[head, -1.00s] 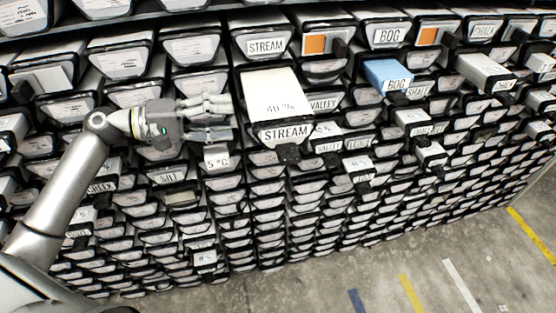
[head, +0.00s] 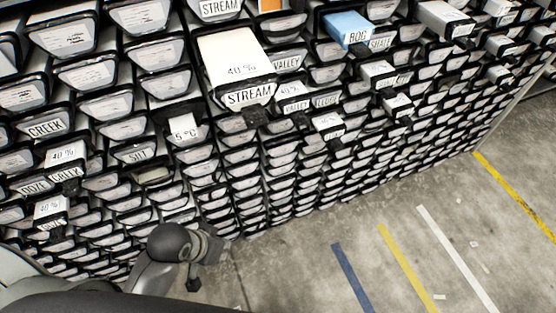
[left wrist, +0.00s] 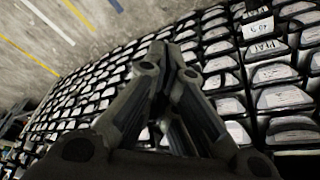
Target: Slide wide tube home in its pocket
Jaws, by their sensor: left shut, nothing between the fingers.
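The wide white tube (head: 232,62), marked "40 %" on top with a "STREAM" label on its front, sticks well out of its pocket in the rack, at the upper middle of the head view. A dark latch hangs below its front. My left arm crosses the lower left of the head view, below and apart from the tube. In the left wrist view my left gripper (left wrist: 160,55) is shut and empty, its fingers converging in front of the rack. I cannot see the wide tube clearly in that view. My right gripper is not in view.
The rack (head: 215,155) is full of labelled trays. A blue "BOG" tube (head: 346,28), a small "5 °C" tube (head: 184,130) and several white tubes jut out. Grey floor (head: 300,270) with blue, yellow and white stripes lies open at the lower right.

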